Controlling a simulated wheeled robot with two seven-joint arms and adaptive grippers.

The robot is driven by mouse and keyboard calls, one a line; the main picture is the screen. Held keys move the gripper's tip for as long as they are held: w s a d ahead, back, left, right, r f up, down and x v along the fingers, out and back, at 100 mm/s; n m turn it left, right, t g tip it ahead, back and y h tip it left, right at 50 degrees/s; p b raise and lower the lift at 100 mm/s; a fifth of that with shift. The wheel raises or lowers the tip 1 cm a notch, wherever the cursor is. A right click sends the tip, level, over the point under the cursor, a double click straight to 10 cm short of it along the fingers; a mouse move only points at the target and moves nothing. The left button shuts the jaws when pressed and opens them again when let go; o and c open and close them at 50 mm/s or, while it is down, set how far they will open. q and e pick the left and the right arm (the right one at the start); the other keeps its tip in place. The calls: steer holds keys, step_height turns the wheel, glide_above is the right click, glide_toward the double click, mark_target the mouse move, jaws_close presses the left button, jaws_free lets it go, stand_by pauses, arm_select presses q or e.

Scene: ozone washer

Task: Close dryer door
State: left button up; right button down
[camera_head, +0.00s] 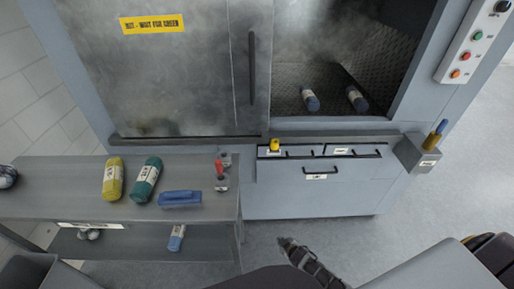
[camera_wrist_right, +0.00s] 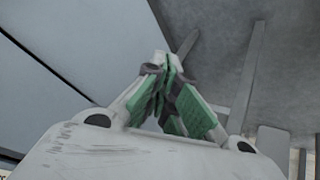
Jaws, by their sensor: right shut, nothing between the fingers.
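The dryer door (camera_head: 170,70) is a grey metal panel covering the left part of the machine's front, with a yellow warning label at its top. A dark vertical handle (camera_head: 252,68) runs along its right edge. The opening (camera_head: 345,50) to the right of the door is uncovered. My right gripper (camera_head: 286,243) is low and in front of the machine, below the drawers and well apart from the handle. In the wrist view its green-padded fingers (camera_wrist_right: 166,85) come together with nothing between them. My left gripper is not in view.
Two blue rolls (camera_head: 311,99) lie inside the hazy chamber. A control panel (camera_head: 474,42) is at upper right. A small box (camera_head: 418,153) juts out at right. A grey table (camera_head: 60,180) with rolls and a blue brush (camera_head: 180,198) stands at left.

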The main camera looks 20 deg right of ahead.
steer(key=w+a+r+n+t+b, duration=0.1)
steer(key=w+a+r+n+t, duration=0.1)
steer(key=w+r, duration=0.6)
steer(key=w+a+r+n+t+b, duration=0.1)
steer(key=w+a+r+n+t, duration=0.15)
steer(key=w+r, duration=0.55)
steer(key=a+r+n+t, duration=0.1)
steer(key=r+n+t, duration=0.1)
steer(key=r, duration=1.2)
steer(key=w+a+r+n+t, duration=0.1)
steer(key=r+n, duration=0.4)
steer(key=r, duration=0.8)
steer(key=shift+w+a+r+t, duration=0.2)
steer(key=shift+a+r+t, duration=0.25)
steer(key=shift+t, duration=0.8)
steer(key=shift+a+f, duration=0.1)
